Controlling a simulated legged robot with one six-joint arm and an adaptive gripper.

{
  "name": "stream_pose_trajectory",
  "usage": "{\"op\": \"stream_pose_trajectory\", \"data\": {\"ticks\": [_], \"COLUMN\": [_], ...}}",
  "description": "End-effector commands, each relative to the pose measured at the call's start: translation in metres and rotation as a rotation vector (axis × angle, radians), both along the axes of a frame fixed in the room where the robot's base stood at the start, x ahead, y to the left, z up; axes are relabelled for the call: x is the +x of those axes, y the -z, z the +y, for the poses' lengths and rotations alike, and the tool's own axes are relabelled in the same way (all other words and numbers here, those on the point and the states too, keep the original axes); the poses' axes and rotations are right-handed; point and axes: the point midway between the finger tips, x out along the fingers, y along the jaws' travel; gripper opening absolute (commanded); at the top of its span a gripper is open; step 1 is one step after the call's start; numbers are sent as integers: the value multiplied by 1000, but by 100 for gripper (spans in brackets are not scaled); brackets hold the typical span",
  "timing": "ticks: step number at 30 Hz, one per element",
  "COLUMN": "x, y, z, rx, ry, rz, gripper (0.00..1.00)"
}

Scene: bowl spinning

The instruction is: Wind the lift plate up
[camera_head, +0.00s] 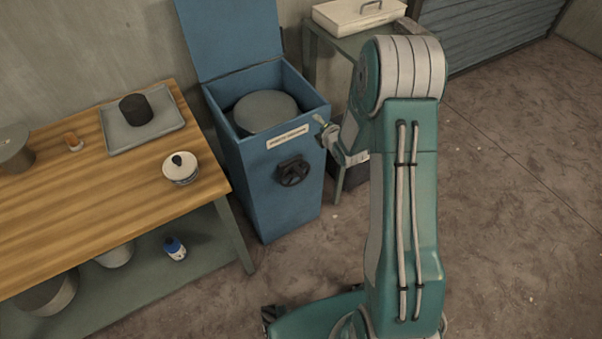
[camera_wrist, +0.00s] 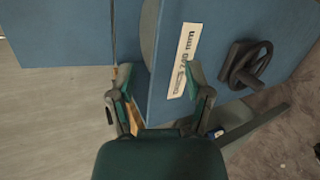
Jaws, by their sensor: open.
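A blue box (camera_head: 259,194) stands on the floor with its lid (camera_head: 231,40) up. A round grey lift plate (camera_head: 265,110) sits inside near the top; in the wrist view its edge (camera_wrist: 148,35) shows partly. A dark handwheel (camera_head: 293,171) is on the box's front, below a white label (camera_head: 288,136); the handwheel also shows in the wrist view (camera_wrist: 247,65) at the right. My gripper (camera_head: 323,126) is open and empty at the box's upper right corner. In the wrist view its fingers (camera_wrist: 158,77) are apart near the rim and label, away from the handwheel.
A wooden table (camera_head: 60,220) at the left holds a tray (camera_head: 165,122) with a black cylinder (camera_head: 136,109), and a small white pot (camera_head: 180,168). A green side table (camera_head: 345,45) stands behind the box at right. Floor (camera_head: 520,200) at right is clear.

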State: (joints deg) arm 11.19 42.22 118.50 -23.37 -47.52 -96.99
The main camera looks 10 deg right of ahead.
Motion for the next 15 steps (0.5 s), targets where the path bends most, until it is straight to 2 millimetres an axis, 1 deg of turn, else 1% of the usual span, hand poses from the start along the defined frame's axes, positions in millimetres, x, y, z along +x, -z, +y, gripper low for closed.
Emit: {"op": "stream_pose_trajectory", "data": {"ticks": [1,5,6,8,9,11,15], "x": [-1,-4,-7,-12,-17,-25,-49], "y": [22,64,77,96,108,127,167], "z": [0,3,4,6,8,10,15], "rx": [-34,-134,-162,-205,-233,-273,-365], "ry": [-36,-128,-155,-190,-212,-239,-288], "rz": [-19,-103,-131,-173,-203,-246,-356], "gripper": [65,65,65,65,65,65,65]}}
